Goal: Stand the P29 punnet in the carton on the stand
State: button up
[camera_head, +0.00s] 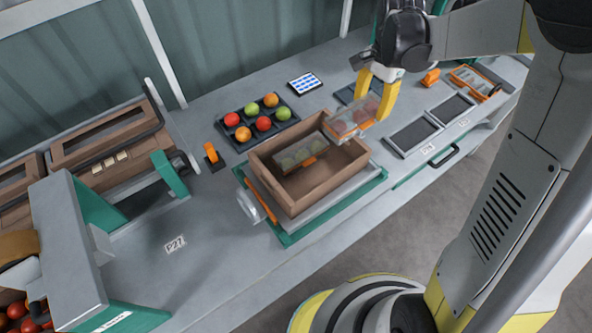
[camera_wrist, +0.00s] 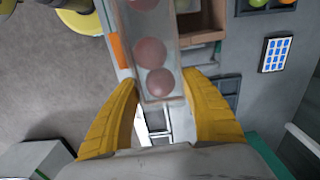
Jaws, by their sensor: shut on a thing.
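My gripper (camera_head: 378,92) has yellow fingers and is shut on a clear punnet (camera_head: 352,118) with red tomatoes in it. It holds the punnet in the air near the right end of the carton. In the wrist view the punnet (camera_wrist: 152,50) sits between the fingers (camera_wrist: 160,108), with round red fruit and an orange label on its side. I cannot read its number. The brown open carton (camera_head: 285,196) is on the stand (camera_head: 335,205), which has a green base. One clear punnet (camera_head: 300,155) with green fruit stands in the carton, toward the back; the rest of its floor shows bare.
A dark tray (camera_head: 240,142) of red, orange and green tomatoes lies behind the carton. Two dark pads (camera_head: 412,137) lie to the right. A blue-white panel (camera_head: 305,83) is at the back. A P27 label (camera_head: 175,244) is on the bench, left. Brown crates (camera_head: 105,140) stand farther left.

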jog(key=shift+s+a+f+b, duration=0.75)
jog(key=shift+s+a+f, duration=0.55)
jog(key=shift+f, duration=0.55)
jog(key=shift+s+a+f+b, duration=0.75)
jog(key=shift+s+a+f, duration=0.3)
jog(key=shift+a+f, duration=0.7)
jog(key=shift+s+a+f+b, duration=0.75)
jog(key=shift+s+a+f, duration=0.5)
jog(key=shift+f, duration=0.65)
jog(key=shift+a, duration=0.1)
jog(key=shift+w+f+b, duration=0.1)
jog(key=shift+f+b, duration=0.2)
jog(key=o, duration=0.8)
jog(key=shift+r, duration=0.1)
